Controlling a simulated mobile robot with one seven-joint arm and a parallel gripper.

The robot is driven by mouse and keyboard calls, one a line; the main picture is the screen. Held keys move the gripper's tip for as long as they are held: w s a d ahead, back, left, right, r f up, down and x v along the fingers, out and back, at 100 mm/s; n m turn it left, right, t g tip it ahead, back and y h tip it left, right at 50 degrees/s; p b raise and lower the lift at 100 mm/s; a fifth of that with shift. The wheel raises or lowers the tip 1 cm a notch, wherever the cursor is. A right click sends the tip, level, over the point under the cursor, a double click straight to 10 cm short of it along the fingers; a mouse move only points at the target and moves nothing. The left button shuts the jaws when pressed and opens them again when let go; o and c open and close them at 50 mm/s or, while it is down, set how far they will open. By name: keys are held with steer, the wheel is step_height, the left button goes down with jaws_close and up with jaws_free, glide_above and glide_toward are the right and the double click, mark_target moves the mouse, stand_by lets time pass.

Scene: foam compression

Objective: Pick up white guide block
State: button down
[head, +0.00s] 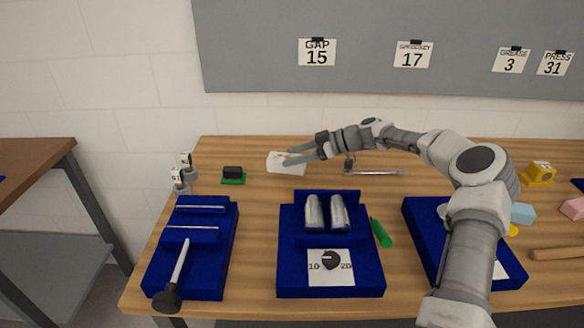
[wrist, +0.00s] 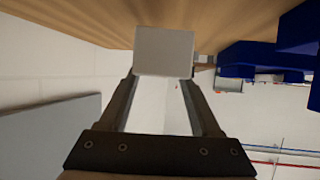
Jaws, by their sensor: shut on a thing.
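The white guide block (head: 280,165) is at the back left of the wooden table, a pale box shape. My gripper (head: 300,157) reaches it from the right, with its two fingers at the block. In the wrist view the block (wrist: 164,50) fills the space between the fingertips, and my gripper (wrist: 163,78) is shut on it. The fingers hide part of the block in the head view. I cannot tell whether it touches the table.
A black-and-green block (head: 233,175) stands left of the guide block. Blue fixtures (head: 330,280) fill the front of the table (head: 257,240). A green marker (head: 380,233) lies beside the middle fixture. A metal rod (head: 375,172) lies right of my gripper. The grey board (head: 250,50) is behind.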

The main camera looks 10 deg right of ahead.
steer(key=w+d+r, duration=0.1)
steer(key=d+r, duration=0.5)
steer(key=d, duration=0.4)
steer(key=shift+w+d, duration=0.4)
